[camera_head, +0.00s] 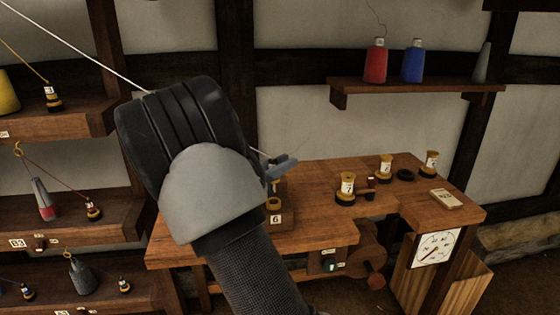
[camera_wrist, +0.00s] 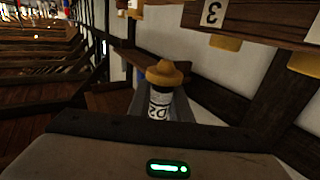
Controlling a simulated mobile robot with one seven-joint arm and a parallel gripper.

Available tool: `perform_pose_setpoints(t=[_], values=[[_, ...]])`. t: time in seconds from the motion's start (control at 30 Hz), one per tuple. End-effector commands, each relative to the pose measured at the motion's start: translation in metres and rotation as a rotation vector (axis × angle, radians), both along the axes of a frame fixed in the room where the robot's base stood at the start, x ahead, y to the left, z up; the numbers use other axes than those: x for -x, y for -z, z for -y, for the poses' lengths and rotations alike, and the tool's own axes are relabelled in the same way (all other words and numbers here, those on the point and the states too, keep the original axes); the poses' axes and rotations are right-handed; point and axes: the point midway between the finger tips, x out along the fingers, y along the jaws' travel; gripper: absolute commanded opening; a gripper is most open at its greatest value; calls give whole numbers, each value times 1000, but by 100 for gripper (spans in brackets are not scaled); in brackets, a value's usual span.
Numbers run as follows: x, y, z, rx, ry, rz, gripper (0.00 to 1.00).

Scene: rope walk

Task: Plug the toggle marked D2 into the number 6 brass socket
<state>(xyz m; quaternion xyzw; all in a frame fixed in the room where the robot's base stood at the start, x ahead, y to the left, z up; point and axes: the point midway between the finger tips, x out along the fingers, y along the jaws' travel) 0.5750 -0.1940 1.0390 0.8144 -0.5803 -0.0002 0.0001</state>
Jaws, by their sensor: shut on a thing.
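The toggle marked D2 (camera_wrist: 158,104) has a dark-lettered white label and a brass-coloured end. It sits between the fingers of my gripper (camera_wrist: 160,100) in the wrist view. In the head view my gripper's grey fingertips (camera_head: 282,168) show past the right side of the hand, over the left part of the workbench. The number 6 brass socket (camera_head: 274,203) stands on the bench behind a small plate marked 6, just below the fingertips in the picture. The toggle is largely hidden in the head view, and its gap to the socket cannot be told.
The wooden workbench (camera_head: 320,232) bears several brass spools, including one marked 7 (camera_head: 346,187), to the right. A dial (camera_head: 436,248) is at its right front. Shelves with cones and corded toggles stand left. A wall shelf (camera_head: 415,88) holds red and blue cones.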

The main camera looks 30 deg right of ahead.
Motion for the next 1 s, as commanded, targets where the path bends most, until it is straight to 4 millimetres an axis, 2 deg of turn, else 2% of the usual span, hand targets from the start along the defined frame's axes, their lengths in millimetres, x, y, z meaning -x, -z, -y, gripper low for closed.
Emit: perform_pose_setpoints(t=[0.5, 1.0], values=[[0, 51, 0, 0, 0, -1, 0], [0, 54, 0, 0, 0, 0, 0]])
